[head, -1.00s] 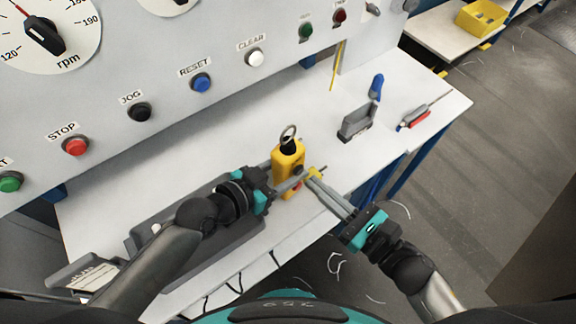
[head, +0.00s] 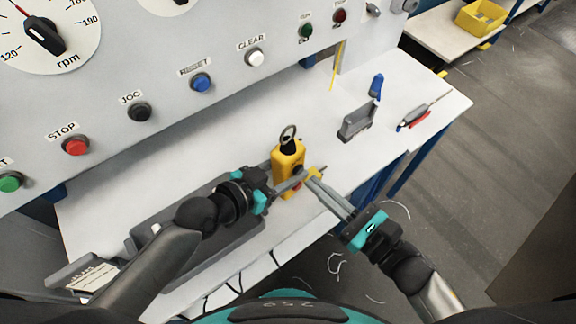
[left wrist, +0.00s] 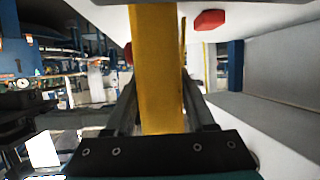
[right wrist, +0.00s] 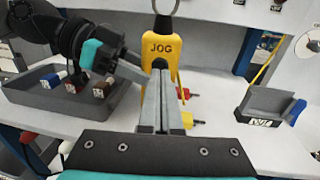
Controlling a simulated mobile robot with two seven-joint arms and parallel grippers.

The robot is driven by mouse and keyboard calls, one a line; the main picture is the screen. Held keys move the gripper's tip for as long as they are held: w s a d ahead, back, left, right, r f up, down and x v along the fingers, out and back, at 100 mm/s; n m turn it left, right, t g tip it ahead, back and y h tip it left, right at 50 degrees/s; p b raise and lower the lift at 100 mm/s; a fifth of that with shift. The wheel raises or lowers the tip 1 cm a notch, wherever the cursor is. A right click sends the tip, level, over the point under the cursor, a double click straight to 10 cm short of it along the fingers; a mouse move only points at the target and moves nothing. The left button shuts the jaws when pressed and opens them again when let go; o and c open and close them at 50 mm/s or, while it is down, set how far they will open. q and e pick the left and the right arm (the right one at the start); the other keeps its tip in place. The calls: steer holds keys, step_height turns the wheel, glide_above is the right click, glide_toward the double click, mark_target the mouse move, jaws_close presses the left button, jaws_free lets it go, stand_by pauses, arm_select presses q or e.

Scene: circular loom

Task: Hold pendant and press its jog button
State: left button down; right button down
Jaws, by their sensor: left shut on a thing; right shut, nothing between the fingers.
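The yellow pendant (head: 287,158) is upright, with a metal ring at its top. My left gripper (head: 291,184) is shut on its body; in the left wrist view the yellow body (left wrist: 157,70) fills the space between the fingers. In the right wrist view the pendant (right wrist: 161,35) shows a JOG label, with a dark round button (right wrist: 160,63) below it, partly hidden by my fingertips. My right gripper (right wrist: 159,74) is shut and empty, its tips in front of that button. I cannot tell whether they touch it. In the head view the right gripper (head: 309,182) points at the pendant.
The control panel (head: 165,75) with labelled buttons, including another JOG button (head: 139,112), stands behind the white table (head: 240,135). A grey tray (head: 250,235) lies under my left arm. A grey holder (head: 356,123) and a red-handled tool (head: 415,120) lie to the right.

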steer(key=shift+a, duration=0.1)
stand_by(0.3)
steer(key=shift+x, duration=1.2)
steer(key=shift+v, duration=2.05)
stand_by(2.8)
arm_select(q)
steer(key=shift+c, duration=0.8)
jaws_free()
steer(key=shift+a, duration=0.1)
